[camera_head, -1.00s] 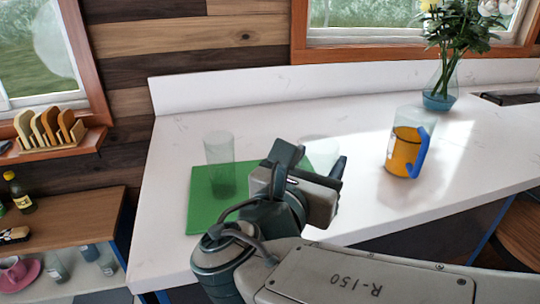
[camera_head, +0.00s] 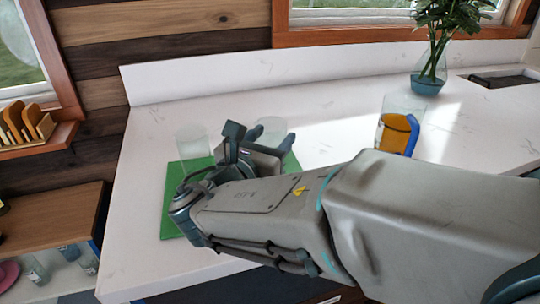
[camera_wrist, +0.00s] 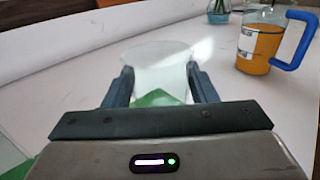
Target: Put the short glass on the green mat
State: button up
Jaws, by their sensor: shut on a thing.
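The short glass (camera_head: 270,126) is clear and upright between my gripper's fingers, over the far right part of the green mat. My gripper (camera_head: 261,141) is shut on it. In the wrist view, the glass (camera_wrist: 160,75) sits between the two dark fingers, with green showing through its lower part. I cannot tell whether its base touches the mat. The green mat (camera_head: 171,205) lies at the left of the white counter, its near right part hidden by my arm. A taller clear glass (camera_head: 191,145) stands on the mat, left of my gripper.
A clear jug of orange drink with a blue handle (camera_head: 411,137) stands to the right. A vase with a plant (camera_head: 427,84) stands farther back. A sink or hob recess (camera_head: 500,77) is at the far right. The counter behind the mat is clear.

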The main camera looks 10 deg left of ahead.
jog(key=shift+w+a+f, duration=0.1)
jog(key=shift+w+a, duration=0.05)
jog(key=shift+f, duration=0.4)
jog(key=shift+f+b, duration=0.3)
jog(key=shift+f, duration=1.3)
jog(key=shift+f, duration=0.1)
jog(key=o, duration=1)
jog(key=shift+f, duration=0.1)
jog(key=shift+o, duration=0.2)
jog(key=shift+r, duration=0.25)
jog(key=v, duration=1.2)
jog(key=shift+f, duration=0.1)
